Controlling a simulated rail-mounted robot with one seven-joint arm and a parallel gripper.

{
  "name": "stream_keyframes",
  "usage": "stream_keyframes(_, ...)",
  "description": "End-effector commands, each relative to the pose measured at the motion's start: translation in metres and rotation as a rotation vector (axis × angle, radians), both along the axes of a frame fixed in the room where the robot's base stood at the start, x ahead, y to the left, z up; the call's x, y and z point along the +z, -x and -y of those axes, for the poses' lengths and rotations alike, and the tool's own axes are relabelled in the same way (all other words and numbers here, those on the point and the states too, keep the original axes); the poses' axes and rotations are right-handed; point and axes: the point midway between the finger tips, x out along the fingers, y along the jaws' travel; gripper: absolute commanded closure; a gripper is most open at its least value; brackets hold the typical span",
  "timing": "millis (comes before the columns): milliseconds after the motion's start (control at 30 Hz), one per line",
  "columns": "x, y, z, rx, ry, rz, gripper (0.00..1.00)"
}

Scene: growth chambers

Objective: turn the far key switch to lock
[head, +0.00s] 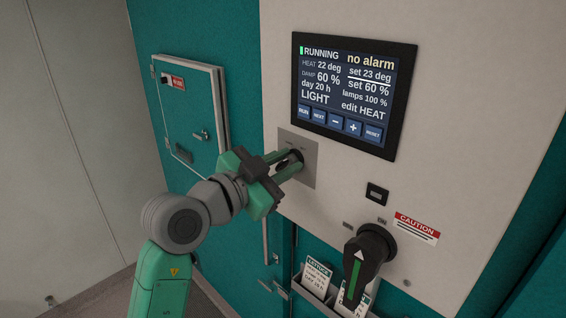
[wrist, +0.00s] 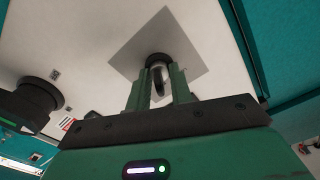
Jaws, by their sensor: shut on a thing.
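The key switch (head: 290,158) sits on a square grey plate (head: 309,170) on the pale panel, below and left of the screen. It also shows in the wrist view (wrist: 157,72), between my fingers. My gripper (head: 287,168) has reached the switch with its green fingers, and they are shut on the key. In the wrist view my gripper (wrist: 158,88) has one finger on each side of the key. The fingers hide part of the key, and the plate's markings are too small to read, so I cannot tell the key's position.
The screen (head: 353,93) reads RUNNING and no alarm. A black rotary handle (head: 368,262) sticks out at the lower right, beside a caution label (head: 417,228). Cards (head: 316,277) stand in a holder below. A small teal door (head: 190,110) is at the left.

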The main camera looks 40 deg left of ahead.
Motion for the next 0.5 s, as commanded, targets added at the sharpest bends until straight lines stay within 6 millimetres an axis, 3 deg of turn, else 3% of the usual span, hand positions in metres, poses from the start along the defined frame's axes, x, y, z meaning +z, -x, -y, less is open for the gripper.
stream_keyframes(500, 0.0029, -0.0006, -0.0003, -0.002, 0.437, -0.010, 1.00)
